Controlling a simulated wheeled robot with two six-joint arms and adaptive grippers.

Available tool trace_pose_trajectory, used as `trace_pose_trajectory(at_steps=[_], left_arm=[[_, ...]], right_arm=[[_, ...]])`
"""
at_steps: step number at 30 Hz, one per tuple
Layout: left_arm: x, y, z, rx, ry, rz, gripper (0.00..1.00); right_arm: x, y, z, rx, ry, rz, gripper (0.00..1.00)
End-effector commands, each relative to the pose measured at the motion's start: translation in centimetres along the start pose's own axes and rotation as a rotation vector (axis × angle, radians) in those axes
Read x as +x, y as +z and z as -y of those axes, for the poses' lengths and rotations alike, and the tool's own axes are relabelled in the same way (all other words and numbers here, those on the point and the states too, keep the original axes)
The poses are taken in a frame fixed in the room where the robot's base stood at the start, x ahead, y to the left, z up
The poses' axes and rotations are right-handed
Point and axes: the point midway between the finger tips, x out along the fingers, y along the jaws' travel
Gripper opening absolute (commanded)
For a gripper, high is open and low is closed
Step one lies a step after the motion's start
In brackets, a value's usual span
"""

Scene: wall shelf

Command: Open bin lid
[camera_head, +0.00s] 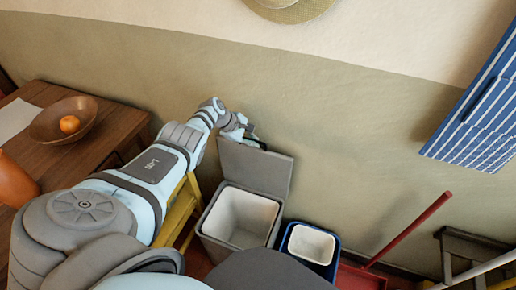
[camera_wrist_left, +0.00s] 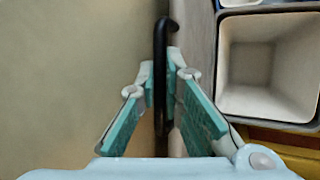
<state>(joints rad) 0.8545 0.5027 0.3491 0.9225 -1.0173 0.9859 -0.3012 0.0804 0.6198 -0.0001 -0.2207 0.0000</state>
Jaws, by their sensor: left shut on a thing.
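The grey bin (camera_head: 211,221) stands on the floor by the wall. Its lid (camera_head: 262,168) is raised upright near the wall, and the bin's white inside is open to view. My left gripper (camera_head: 240,130) is at the top edge of the lid. In the left wrist view, the teal-padded fingers of my left gripper (camera_wrist_left: 160,85) are shut on the black lid handle (camera_wrist_left: 162,45). The lid (camera_wrist_left: 198,40) shows just right of the handle, with the bin's white inside (camera_wrist_left: 265,65) beyond it. My right gripper is not in view.
A blue bin (camera_head: 332,268) with a white inside stands right of the grey bin. A yellow chair (camera_head: 181,211) is close on the left, beside a wooden table (camera_head: 110,125) with a bowl (camera_head: 52,126). A red-handled dustpan (camera_head: 412,228) is at right. The wall is close behind the lid.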

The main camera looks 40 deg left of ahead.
Motion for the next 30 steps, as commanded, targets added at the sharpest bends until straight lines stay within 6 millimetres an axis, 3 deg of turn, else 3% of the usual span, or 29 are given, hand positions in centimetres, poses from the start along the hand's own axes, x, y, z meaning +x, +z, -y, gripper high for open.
trace_pose_trajectory(at_steps=[16,17,20,30], left_arm=[[-0.02,-0.53,-0.06,-0.006,-0.003,-0.003,0.00],[-0.02,-0.53,-0.05,-0.007,-0.003,-0.003,0.13],[-0.01,-0.57,-0.01,-0.008,-0.003,-0.003,0.29],[-0.08,-0.71,-0.01,-0.010,-0.002,-0.005,0.29]], right_arm=[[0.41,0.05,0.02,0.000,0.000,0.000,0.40],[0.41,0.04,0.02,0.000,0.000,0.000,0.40],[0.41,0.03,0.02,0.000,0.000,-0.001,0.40],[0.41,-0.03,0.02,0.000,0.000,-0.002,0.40]])
